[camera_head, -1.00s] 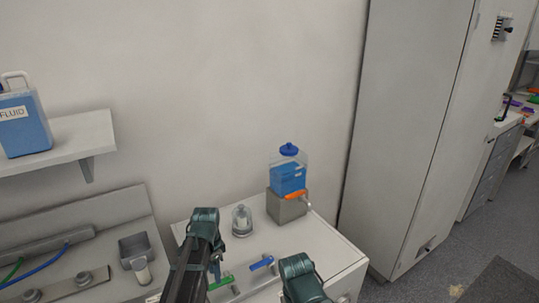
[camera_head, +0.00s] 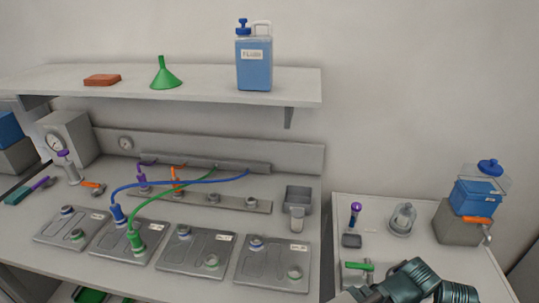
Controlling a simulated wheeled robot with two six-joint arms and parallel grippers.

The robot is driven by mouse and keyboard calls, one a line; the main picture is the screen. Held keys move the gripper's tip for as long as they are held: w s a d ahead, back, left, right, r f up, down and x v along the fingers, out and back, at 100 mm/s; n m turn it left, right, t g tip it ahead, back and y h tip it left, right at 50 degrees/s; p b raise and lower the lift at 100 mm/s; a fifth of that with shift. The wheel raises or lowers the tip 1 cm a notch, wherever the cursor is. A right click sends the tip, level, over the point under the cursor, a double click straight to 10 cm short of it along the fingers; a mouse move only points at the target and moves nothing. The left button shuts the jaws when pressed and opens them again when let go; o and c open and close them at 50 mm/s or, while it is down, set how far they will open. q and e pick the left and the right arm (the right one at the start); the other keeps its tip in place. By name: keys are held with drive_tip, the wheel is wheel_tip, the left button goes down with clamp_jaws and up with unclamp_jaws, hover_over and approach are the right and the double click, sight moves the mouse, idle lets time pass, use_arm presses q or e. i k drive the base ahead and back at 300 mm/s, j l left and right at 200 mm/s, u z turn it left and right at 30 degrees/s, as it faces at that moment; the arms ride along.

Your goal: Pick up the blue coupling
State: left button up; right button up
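The blue coupling (camera_head: 117,213) stands upright on a fitting of the second flat grey plate (camera_head: 112,250) from the left. A blue hose (camera_head: 180,183) arcs from its top to the right, ending over the back rail. The green coupling (camera_head: 135,238) stands close beside it, nearer the front, with its own green hose. Dark green parts of my arms show at the lower right, far from the blue coupling. I make out no fingertips there, and nothing touches the blue coupling.
Further grey plates (camera_head: 197,255) lie along the bench. A small grey holder (camera_head: 298,198) stands at the bench's right end. A shelf (camera_head: 205,84) overhangs the bench's back.

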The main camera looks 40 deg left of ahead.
sight(118, 214)
drive_tip(key=u, duration=2.75)
